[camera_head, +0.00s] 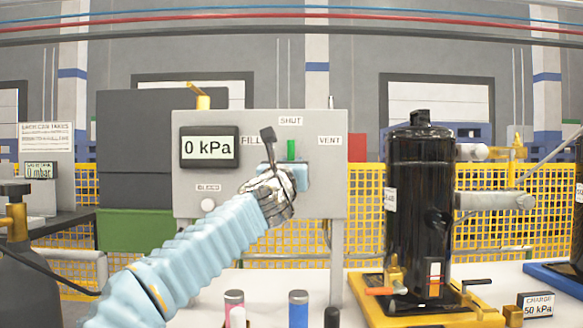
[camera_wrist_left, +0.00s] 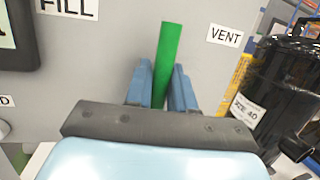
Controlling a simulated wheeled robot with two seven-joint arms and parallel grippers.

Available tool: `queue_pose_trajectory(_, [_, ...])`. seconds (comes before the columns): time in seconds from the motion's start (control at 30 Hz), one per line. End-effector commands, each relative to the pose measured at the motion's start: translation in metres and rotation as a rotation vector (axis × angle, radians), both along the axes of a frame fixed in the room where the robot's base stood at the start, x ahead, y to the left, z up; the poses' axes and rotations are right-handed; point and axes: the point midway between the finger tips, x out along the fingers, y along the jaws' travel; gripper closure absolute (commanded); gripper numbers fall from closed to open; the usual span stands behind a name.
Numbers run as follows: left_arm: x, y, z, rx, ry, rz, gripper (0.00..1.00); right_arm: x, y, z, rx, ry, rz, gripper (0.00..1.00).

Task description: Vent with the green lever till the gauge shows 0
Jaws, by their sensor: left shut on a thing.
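The gauge (camera_head: 209,148) on the grey panel (camera_head: 230,205) reads 0 kPa. The green lever (camera_head: 291,149) stands upright on the panel, pointing up at the SHUT label (camera_head: 290,121). FILL is to its left and VENT (camera_head: 329,141) to its right. My left gripper (camera_head: 290,166) is shut on the green lever. In the left wrist view the green lever (camera_wrist_left: 165,66) runs between the two blue fingers (camera_wrist_left: 162,84), its top sticking out past them. The lever's lower end is hidden by the gripper. My right gripper is not in view.
A black compressor (camera_head: 418,205) stands on a yellow pallet (camera_head: 375,312) to the right, with a CHARGE 50 kPa sign (camera_head: 537,305) beside it. A white BLEED knob (camera_head: 208,205) is below the gauge.

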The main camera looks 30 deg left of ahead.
Motion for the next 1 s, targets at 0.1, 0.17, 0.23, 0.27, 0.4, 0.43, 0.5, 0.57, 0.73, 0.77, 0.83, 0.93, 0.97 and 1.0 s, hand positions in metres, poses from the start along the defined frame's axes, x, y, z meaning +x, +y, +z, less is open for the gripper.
queue_pose_trajectory(0.1, [0.0,0.0,-0.001,-0.001,0.002,0.0,0.71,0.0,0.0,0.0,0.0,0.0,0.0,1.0])
queue_pose_trajectory(0.17, [0.0,0.0,-0.001,-0.001,0.002,0.0,0.61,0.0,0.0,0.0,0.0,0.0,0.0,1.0])
queue_pose_trajectory(0.23, [0.0,0.0,-0.001,-0.001,0.002,0.0,0.56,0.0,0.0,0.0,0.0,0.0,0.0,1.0])
queue_pose_trajectory(0.27, [0.0,0.0,-0.001,-0.001,0.002,0.0,0.56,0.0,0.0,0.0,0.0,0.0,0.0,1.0])
queue_pose_trajectory(0.4, [0.0,0.0,-0.001,0.001,0.001,0.0,0.56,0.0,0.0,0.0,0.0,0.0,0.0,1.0])
queue_pose_trajectory(0.43, [0.0,0.0,0.0,0.001,0.001,0.0,0.56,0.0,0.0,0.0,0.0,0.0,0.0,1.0])
queue_pose_trajectory(0.5, [-0.002,-0.001,-0.001,0.001,0.0,0.0,0.56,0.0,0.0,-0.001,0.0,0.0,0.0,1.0])
queue_pose_trajectory(0.57, [-0.006,-0.002,-0.002,0.0,-0.001,0.0,0.56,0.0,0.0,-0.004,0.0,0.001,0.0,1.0])
queue_pose_trajectory(0.73, [-0.034,-0.012,-0.011,0.001,-0.002,-0.001,0.56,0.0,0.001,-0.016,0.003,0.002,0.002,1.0])
queue_pose_trajectory(0.77, [-0.04,-0.014,-0.013,0.001,-0.002,-0.001,0.56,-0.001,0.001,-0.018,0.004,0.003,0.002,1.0])
queue_pose_trajectory(0.83, [-0.057,-0.021,-0.018,0.001,-0.003,-0.002,0.56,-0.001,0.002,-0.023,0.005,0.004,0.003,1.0])
queue_pose_trajectory(0.93, [-0.08,-0.029,-0.023,0.002,-0.001,-0.001,0.56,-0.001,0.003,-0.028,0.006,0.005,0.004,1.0])
queue_pose_trajectory(0.97, [-0.086,-0.032,-0.024,0.002,0.0,-0.002,0.56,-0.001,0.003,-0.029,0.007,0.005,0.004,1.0])
queue_pose_trajectory(1.0, [-0.093,-0.034,-0.026,0.001,-0.001,-0.001,0.56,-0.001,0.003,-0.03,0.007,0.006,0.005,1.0])
